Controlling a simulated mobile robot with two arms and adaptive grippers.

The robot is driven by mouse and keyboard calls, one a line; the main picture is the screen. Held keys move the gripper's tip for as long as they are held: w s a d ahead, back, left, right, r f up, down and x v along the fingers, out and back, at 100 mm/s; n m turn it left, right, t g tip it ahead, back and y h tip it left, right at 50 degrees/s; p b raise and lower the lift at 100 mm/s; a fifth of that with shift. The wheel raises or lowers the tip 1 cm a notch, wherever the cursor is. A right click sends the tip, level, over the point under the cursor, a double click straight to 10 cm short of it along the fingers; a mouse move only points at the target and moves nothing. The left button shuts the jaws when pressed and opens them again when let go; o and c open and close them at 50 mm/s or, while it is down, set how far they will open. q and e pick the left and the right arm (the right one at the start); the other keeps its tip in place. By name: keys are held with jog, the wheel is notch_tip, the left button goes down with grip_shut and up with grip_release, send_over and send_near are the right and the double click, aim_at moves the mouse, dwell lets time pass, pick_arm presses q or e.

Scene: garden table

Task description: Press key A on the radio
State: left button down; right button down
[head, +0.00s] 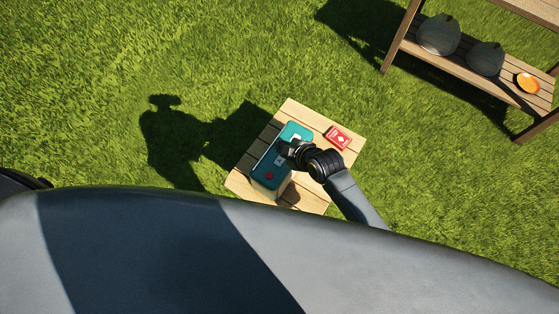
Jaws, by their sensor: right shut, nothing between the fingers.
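A teal radio (266,170) lies on a small slatted wooden table (291,108). My right gripper (285,151) is shut and empty. It is over the radio's far half and hides part of its top and right edge. I cannot tell whether the fingertips touch the radio. Any key lettering is too small to read. My left gripper is not in view.
A red card box (338,137) lies on the table's far right part. A wooden shelf (456,66) at the upper right holds two dark round objects (438,34) and an orange dish (528,83). Open grass surrounds the table.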

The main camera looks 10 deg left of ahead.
jog(key=b, duration=0.5)
send_over(281, 163)
notch_tip(281, 163, down, 6)
jog(key=shift+f, duration=0.25)
jog(key=shift+f+b, duration=0.55)
jog(key=shift+b, duration=0.05)
jog(key=shift+f, duration=0.15)
jog(key=shift+f, duration=0.3)
jog(key=shift+f+b, duration=0.35)
jog(key=shift+b, duration=0.15)
dwell(0.7)
jog(key=shift+r, duration=0.1)
jog(key=shift+r+p, duration=0.7)
jog(key=shift+p, duration=0.1)
jog(key=shift+r, duration=0.1)
